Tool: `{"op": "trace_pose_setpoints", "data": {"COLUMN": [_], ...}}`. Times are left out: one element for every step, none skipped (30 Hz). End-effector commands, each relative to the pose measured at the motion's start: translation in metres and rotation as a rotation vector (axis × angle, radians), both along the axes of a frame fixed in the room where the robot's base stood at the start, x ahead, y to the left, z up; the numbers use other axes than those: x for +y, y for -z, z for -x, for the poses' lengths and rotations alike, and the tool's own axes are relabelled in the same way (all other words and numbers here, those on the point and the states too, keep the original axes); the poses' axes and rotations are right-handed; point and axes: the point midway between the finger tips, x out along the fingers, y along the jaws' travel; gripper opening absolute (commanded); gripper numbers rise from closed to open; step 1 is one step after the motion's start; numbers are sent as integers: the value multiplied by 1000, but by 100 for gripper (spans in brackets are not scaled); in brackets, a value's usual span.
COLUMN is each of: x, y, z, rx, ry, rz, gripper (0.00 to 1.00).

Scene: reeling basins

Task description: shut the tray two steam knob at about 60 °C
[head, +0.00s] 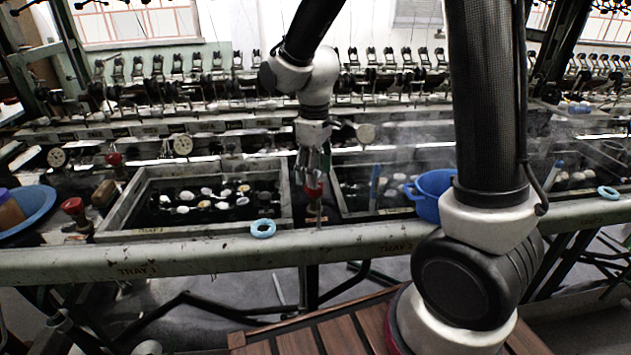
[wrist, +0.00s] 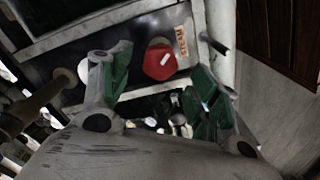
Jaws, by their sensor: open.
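The red steam knob (head: 314,190) stands on a thin stem between two basins, directly below my gripper (head: 313,160). The wrist view shows a red faceted knob (wrist: 159,62) with a white mark, beside an orange STEAM label (wrist: 181,42). My gripper (wrist: 158,70) is open, with its green-padded fingers on either side of the knob in that picture. I cannot tell whether they touch it. A round dial (head: 366,133) stands to the right of my gripper; its reading is too small to make out. Steam hangs over the right basin (head: 345,212).
The left basin (head: 118,232) holds several pale cocoons in dark water. A blue tub (head: 432,190) sits at the right basin. A blue ring (head: 263,228) lies on the front rail (head: 200,258). Other red knobs (head: 73,206) stand at left. Reeling machinery lines the back.

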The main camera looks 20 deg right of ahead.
Motion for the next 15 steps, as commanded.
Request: {"op": "trace_pose_setpoints", "data": {"x": [0,0,0,0,0,0,0,0,0,0,0,0,0,0,0], "y": [9,14,19,23,26,30,32,34,35,36,36,37,37,37,37], "z": [1,1,1,0,0,0,1,0,0,0,0,0,0,0,0], "rx": [4,4,3,3,2,2,2,1,0,0,0,0,0,-1,-1], "ry": [0,1,1,1,1,1,1,1,2,2,2,2,2,2,2], "rz": [1,1,1,1,1,1,1,1,0,0,0,0,0,-1,-1], "gripper": [61,61,61,61,61,61,61,61,61,61,61,61,61,61,61]}}
